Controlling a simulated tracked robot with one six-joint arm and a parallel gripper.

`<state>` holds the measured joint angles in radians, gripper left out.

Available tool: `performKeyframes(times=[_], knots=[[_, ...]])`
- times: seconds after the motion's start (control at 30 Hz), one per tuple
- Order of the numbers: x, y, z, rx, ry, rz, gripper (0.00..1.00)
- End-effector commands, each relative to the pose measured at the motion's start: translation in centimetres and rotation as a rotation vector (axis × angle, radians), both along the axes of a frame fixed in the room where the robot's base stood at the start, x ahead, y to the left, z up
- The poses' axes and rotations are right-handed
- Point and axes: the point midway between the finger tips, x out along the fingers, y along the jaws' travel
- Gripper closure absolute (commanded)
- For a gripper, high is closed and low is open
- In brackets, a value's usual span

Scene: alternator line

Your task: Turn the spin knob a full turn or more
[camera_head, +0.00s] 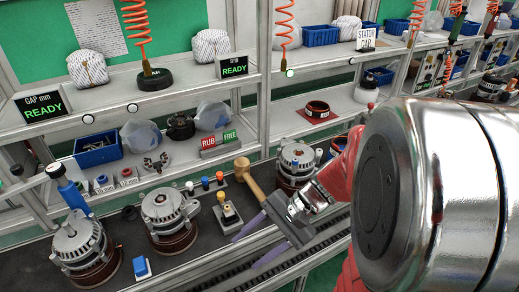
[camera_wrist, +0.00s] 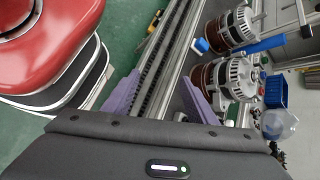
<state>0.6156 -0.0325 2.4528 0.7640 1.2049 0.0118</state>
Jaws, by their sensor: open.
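My gripper (camera_head: 245,254) has two purple fingers spread apart, with nothing between them. It hangs over the front edge rail of the bench, at the right of the middle alternator. The fingers also show in the wrist view (camera_wrist: 158,82), apart over the rail. No label marks the spin knob, so I cannot tell for sure which part it is. A small stand with a yellow-orange knob (camera_head: 226,210) is on the bench, left of my gripper and apart from it. A display reading READY (camera_head: 234,66), its top line perhaps SPIN, stands on the shelf above.
Alternators stand on the bench at left (camera_head: 80,252), middle (camera_head: 168,218) and right (camera_head: 296,163). A wooden mallet (camera_head: 250,178) lies near the stand. A blue-handled tool (camera_head: 68,190) and a blue block (camera_head: 142,267) are at left. Green floor is free before the bench.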

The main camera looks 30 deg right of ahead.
Motion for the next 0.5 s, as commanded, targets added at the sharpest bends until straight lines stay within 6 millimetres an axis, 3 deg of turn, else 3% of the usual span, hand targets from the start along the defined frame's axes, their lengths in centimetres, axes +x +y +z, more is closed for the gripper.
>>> performKeyframes(times=[0.27,0.5], knots=[[2.5,-3.3,-1.5,0.292,0.076,-0.309,0.48],[4.5,-7.9,-2.8,0.536,0.094,-0.585,0.48]])
